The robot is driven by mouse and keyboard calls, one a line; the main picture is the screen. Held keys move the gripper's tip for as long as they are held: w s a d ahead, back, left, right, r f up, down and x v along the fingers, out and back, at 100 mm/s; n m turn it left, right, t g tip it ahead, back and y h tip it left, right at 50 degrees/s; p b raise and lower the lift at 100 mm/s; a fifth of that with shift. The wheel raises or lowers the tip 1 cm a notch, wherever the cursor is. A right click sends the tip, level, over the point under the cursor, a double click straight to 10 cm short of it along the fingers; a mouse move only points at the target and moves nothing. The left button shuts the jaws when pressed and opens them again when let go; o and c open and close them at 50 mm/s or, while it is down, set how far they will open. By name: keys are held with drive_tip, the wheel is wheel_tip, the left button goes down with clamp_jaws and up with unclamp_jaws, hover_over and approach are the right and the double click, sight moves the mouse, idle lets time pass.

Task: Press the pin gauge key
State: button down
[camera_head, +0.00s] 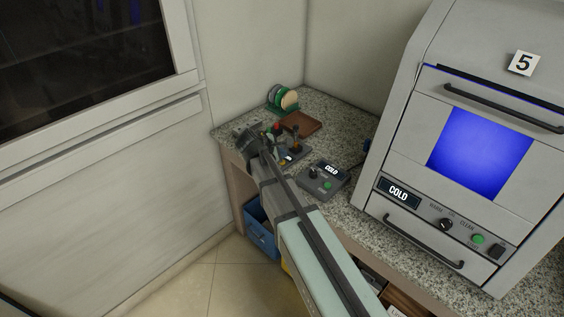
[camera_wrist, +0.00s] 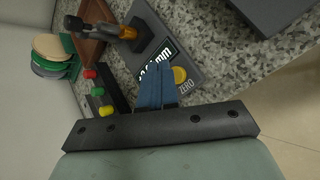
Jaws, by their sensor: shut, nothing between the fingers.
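A grey gauge unit (camera_wrist: 195,62) fills the middle of the wrist view. It has a lit display (camera_wrist: 158,58) reading "mm", its digits partly covered by my fingers. A round yellow key (camera_wrist: 180,76) marked "ZERO" is on its face, beside the display. My gripper (camera_wrist: 160,72) is shut and empty, its blue fingers reaching over the unit next to the yellow key. Whether the tips touch the face cannot be told. In the head view, my gripper (camera_head: 265,140) hides much of the gauge unit (camera_head: 291,155).
Red, yellow and green buttons (camera_wrist: 98,92) sit left of my fingers. An upright dark and orange fixture (camera_wrist: 115,30) stands close by. A brown tray (camera_head: 302,124), a rack of discs (camera_head: 283,98), a "COLD" control box (camera_head: 323,180) and a large oven (camera_head: 470,140) share the granite counter.

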drive_tip(key=shift+f, duration=0.9)
idle(1.4)
drive_tip(key=shift+r, duration=0.15)
idle(0.3)
drive_tip(key=shift+r, duration=0.75)
drive_tip(key=shift+r, duration=2.5)
